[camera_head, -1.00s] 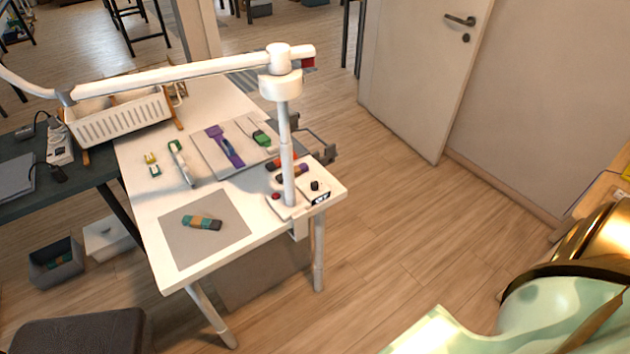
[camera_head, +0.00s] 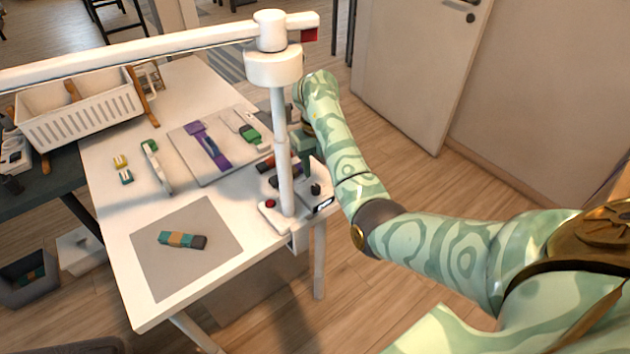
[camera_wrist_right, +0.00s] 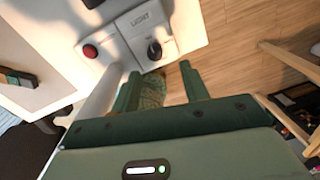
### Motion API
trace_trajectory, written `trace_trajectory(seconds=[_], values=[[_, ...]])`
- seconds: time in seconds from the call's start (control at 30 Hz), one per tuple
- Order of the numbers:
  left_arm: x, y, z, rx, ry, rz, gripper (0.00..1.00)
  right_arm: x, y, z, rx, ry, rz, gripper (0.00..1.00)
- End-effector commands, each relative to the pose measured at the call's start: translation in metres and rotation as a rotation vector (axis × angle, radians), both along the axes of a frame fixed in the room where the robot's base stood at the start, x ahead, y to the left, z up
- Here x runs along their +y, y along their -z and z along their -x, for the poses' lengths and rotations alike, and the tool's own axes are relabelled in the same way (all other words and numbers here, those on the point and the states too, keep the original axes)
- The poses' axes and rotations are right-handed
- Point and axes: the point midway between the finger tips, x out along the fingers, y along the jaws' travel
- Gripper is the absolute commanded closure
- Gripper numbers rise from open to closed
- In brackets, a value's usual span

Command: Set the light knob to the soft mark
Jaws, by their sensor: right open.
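The black light knob (camera_head: 315,188) sits on a small pale control box at the table's near right corner, beside the lamp post. In the right wrist view the knob (camera_wrist_right: 154,50) lies just beyond my fingertips, below the word LIGHT (camera_wrist_right: 148,19). No soft mark can be read in either view. My right gripper (camera_head: 308,158) is above the box, close to the knob; its two green fingers (camera_wrist_right: 162,80) are apart with nothing between them. I cannot tell whether they touch the knob. My left gripper is out of view.
The white lamp post (camera_head: 282,150) stands close to my right gripper. A red button (camera_head: 270,203) is on its base. A grey mat (camera_head: 190,270) with a striped block (camera_head: 182,240) and a board with a purple strap (camera_head: 208,146) lie on the table.

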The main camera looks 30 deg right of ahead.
Motion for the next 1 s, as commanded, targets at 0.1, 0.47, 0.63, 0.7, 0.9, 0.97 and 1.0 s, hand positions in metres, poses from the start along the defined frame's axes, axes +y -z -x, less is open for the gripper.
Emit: trace_trajectory(seconds=[0.1,0.47,0.63,0.7,0.9,0.97,1.0], values=[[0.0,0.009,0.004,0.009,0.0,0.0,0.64,0.007,0.01,-0.002,-0.007,0.0,-0.041,0.55],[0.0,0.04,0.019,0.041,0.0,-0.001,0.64,0.006,0.068,-0.002,-0.004,0.0,-0.036,0.55],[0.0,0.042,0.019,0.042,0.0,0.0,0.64,0.006,0.072,-0.002,-0.007,0.001,-0.034,0.55],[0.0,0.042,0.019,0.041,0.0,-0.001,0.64,0.006,0.071,-0.002,-0.007,0.001,-0.034,0.55],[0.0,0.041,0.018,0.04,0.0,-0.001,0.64,0.006,0.071,-0.002,-0.007,0.001,-0.033,0.77],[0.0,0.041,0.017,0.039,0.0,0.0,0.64,0.006,0.071,-0.002,-0.007,0.001,-0.033,0.94],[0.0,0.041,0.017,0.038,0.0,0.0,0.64,0.006,0.071,-0.002,-0.007,0.001,-0.033,1.0]])
